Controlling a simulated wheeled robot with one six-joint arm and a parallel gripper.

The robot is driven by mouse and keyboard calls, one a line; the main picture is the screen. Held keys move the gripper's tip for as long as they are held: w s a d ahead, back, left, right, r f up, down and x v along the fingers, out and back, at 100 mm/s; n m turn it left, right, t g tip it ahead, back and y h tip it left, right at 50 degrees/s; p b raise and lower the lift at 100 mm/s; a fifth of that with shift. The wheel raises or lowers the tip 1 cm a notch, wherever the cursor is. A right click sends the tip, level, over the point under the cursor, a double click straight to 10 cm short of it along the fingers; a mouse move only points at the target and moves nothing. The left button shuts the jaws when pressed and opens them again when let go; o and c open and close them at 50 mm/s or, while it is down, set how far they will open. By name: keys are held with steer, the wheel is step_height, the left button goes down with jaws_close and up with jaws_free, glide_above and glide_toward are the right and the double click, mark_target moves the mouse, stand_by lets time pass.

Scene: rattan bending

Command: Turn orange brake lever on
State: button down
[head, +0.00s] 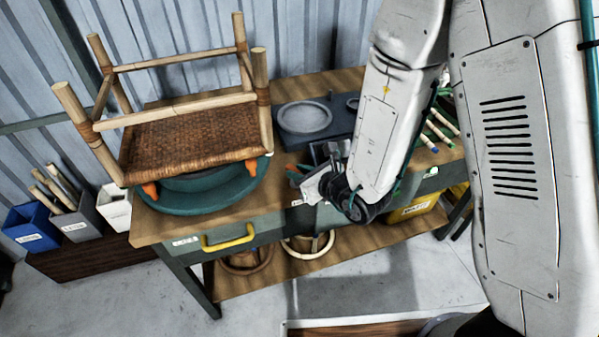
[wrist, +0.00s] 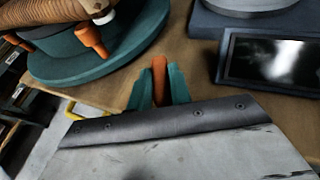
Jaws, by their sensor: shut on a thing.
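The orange brake lever (wrist: 160,72) stands up between the teal fingers of my gripper (wrist: 158,86) in the wrist view. The fingers are shut on it from both sides. Its lower part and mounting are hidden by my gripper. In the head view my gripper (head: 296,174) is at the front edge of the workbench, just right of the teal turntable (head: 205,204). The turntable also shows at the upper left of the wrist view (wrist: 110,60), apart from my fingers. Orange clamps (head: 150,190) sit on it around a rattan stool frame (head: 175,145).
A dark base with a round grey plate (head: 305,118) stands behind my gripper. A dark screen (wrist: 272,60) is at the right in the wrist view. A drawer with a yellow handle (head: 228,238) is below the bench top (head: 160,228). Bins (head: 30,226) stand at the left.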

steer(key=c, duration=1.3)
jaws_free()
steer(key=shift+d, duration=0.1)
